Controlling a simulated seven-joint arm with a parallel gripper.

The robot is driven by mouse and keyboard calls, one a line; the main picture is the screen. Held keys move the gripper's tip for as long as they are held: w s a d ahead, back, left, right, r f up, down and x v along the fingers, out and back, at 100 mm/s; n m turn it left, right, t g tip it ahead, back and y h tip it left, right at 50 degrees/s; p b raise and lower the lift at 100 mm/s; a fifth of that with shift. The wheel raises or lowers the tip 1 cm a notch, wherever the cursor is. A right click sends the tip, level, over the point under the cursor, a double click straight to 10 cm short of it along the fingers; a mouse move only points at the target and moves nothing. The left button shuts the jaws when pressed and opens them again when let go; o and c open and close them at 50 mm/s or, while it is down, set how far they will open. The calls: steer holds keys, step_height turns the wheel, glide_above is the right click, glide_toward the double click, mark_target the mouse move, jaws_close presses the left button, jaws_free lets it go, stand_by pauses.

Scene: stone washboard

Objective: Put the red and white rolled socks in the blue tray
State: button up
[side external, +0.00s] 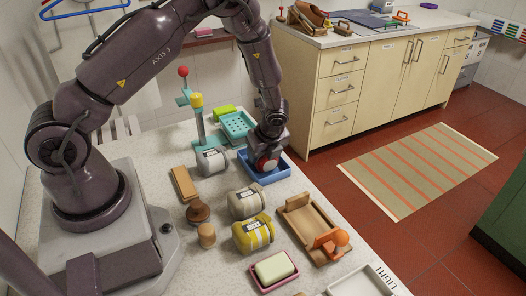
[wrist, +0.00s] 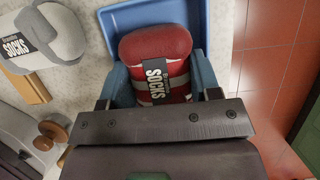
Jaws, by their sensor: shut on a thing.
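The red and white rolled socks (wrist: 155,45) carry a dark label reading SOCKS and sit between my gripper's two fingers (wrist: 160,82) in the wrist view. In the side external view the red socks (side external: 266,163) show just under my gripper (side external: 268,155), which is shut on them. The blue tray (side external: 268,180) lies on the counter directly below. Its rim and floor also show behind the socks in the wrist view (wrist: 117,20). The socks are within the tray's outline; whether they touch its floor I cannot tell. My gripper hides part of the tray.
Grey rolled socks (side external: 211,162) stand left of the tray, with more grey socks (side external: 246,202) and yellow ones (side external: 253,233) in front. A teal soap dish (side external: 236,125) is behind.

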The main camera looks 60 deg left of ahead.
steer(key=o, duration=0.8)
steer(key=shift+f, duration=0.15)
steer(key=s+d+r+n+t+h, duration=0.1)
steer(key=s+d+r+n, duration=0.15)
steer(key=r, duration=0.75)
steer(key=s+d+r+n, duration=0.1)
steer(key=d+r+n, duration=0.25)
steer(key=r, duration=0.65)
steer(key=s+d+r+n+t+h, duration=0.1)
steer(key=s+d+r+n, duration=0.1)
steer(key=s+r+n, duration=0.2)
steer(key=s+d+r+n+t+h, duration=0.1)
steer(key=s+d+r+n+t, duration=0.1)
steer(key=s+r+n, duration=0.2)
steer(key=s+d+r+n+t+h, duration=0.1)
steer(key=s+d+r+n, duration=0.1)
steer(key=s+r+n, duration=0.2)
steer(key=shift+s+r+t, duration=0.15)
steer(key=shift+s, duration=0.7)
steer(key=shift+s+r+t, duration=0.1)
steer(key=shift+s+t, duration=0.05)
steer(key=shift+s, duration=0.7)
